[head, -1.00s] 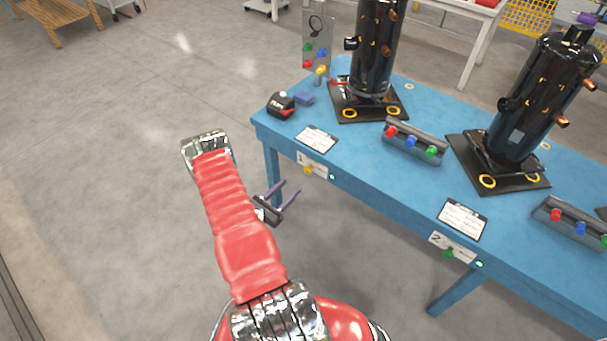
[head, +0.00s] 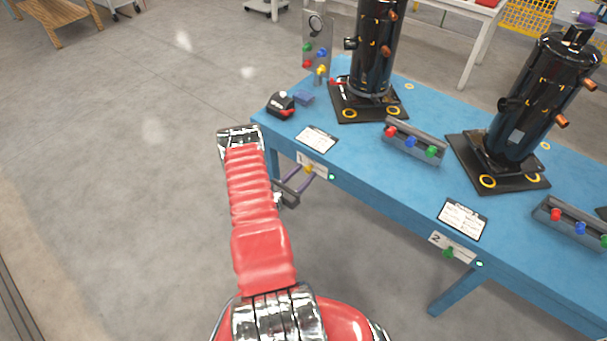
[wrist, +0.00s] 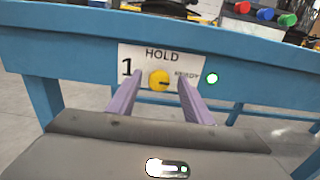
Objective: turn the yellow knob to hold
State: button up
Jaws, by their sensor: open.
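The yellow knob (wrist: 158,79) is on a white plate (wrist: 190,58) on the table's front edge. The plate reads "1", "HOLD" above the knob and "READY" to its right. A dark mark on the knob appears to point right, toward READY. In the head view the knob (head: 309,169) is small and close to my gripper's tips. My gripper (wrist: 160,82) is open, its two purple fingers pointing at the plate, one on each side of the knob in the wrist view. I cannot tell whether the tips reach around it.
A lit green lamp (wrist: 212,78) is right of the knob. The blue table (head: 355,168) carries black cylinders (head: 372,55), a clipboard (head: 317,139) and a rack of coloured knobs (head: 413,143). A second plate (head: 455,248) with a green knob is further right. The floor at left is clear.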

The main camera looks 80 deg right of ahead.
jog(key=shift+c, duration=0.5)
jog(key=c, duration=0.9)
jog(key=shift+s+d, duration=0.1)
